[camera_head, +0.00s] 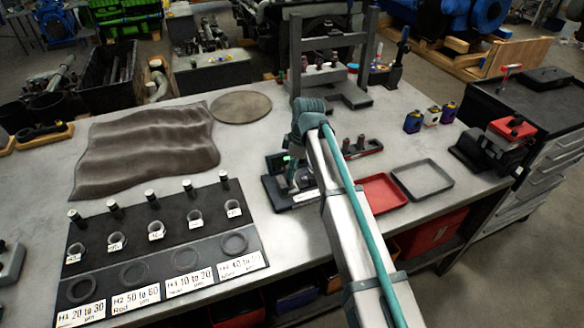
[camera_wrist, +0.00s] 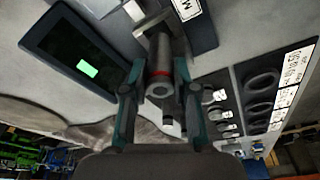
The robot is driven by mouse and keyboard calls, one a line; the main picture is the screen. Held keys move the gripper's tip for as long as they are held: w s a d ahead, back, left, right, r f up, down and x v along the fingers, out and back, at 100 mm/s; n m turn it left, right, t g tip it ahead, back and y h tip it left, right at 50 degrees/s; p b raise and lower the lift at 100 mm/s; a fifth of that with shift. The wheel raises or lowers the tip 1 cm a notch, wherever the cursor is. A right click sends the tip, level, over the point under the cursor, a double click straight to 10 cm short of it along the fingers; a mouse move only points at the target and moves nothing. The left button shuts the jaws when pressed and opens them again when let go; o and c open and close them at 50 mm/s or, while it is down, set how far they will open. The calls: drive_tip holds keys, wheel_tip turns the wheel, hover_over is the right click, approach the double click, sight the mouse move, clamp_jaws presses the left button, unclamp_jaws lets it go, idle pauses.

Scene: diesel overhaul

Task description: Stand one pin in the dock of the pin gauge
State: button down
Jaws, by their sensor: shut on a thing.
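In the wrist view my gripper (camera_wrist: 160,78) is closed around a grey hollow pin (camera_wrist: 160,60) with a red ring near its open end. The pin's far end lies close to a metal cylinder (camera_wrist: 152,24) on the pin gauge; I cannot tell whether they touch. The gauge shows a dark panel with a lit green display (camera_wrist: 88,70) and a white label (camera_wrist: 186,8). In the head view the dark gauge base (camera_head: 279,196) stands mid-table, and my arm hides much of it and the held pin.
A black board (camera_head: 170,245) with upright pins, rings and labelled circles lies at left. A brown mat (camera_head: 145,150) and a round disc (camera_head: 240,107) are behind. A red tray (camera_head: 380,194), a grey tray (camera_head: 422,180) and a small pin holder (camera_head: 365,149) lie right. A grey frame (camera_head: 295,60) stands behind.

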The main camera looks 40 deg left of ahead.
drive_tip(key=shift+f, duration=0.25)
drive_tip(key=shift+f, duration=0.3)
drive_tip(key=shift+f+b, duration=0.45)
drive_tip(key=shift+f, duration=0.1)
idle(0.6)
drive_tip(key=c, duration=0.8)
unclamp_jaws()
drive_tip(key=o, duration=0.4)
